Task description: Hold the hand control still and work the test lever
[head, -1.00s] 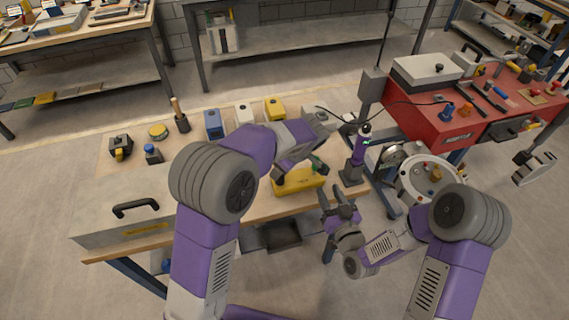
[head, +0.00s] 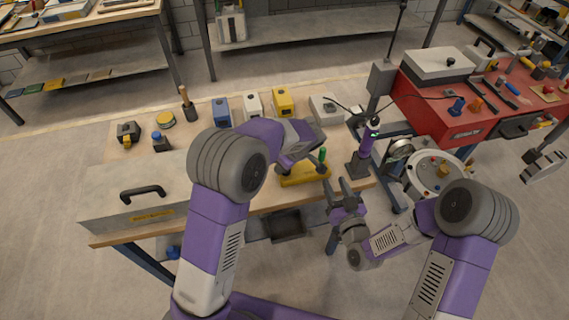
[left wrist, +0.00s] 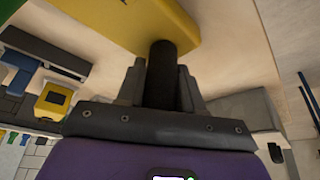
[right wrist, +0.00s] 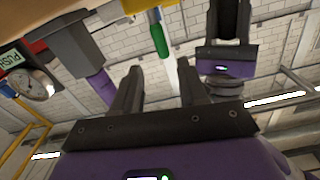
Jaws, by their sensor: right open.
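The yellow hand control (head: 304,176) sits near the front edge of the wooden bench. It has a black upright grip and a green test lever (head: 322,157). My left gripper (left wrist: 161,88) reaches over it, and in the left wrist view its fingers are closed on both sides of the black grip (left wrist: 162,62). The left arm hides part of the control in the head view. My right gripper (head: 338,187) is open and empty, in front of the bench edge and right of the control. In the right wrist view the green lever (right wrist: 158,40) appears beyond its fingertips, apart from them.
Yellow, white and blue blocks line the bench's back. A grey case (head: 145,205) lies at the left. A red cabinet (head: 445,110) and a round drum (head: 437,172) stand at the right.

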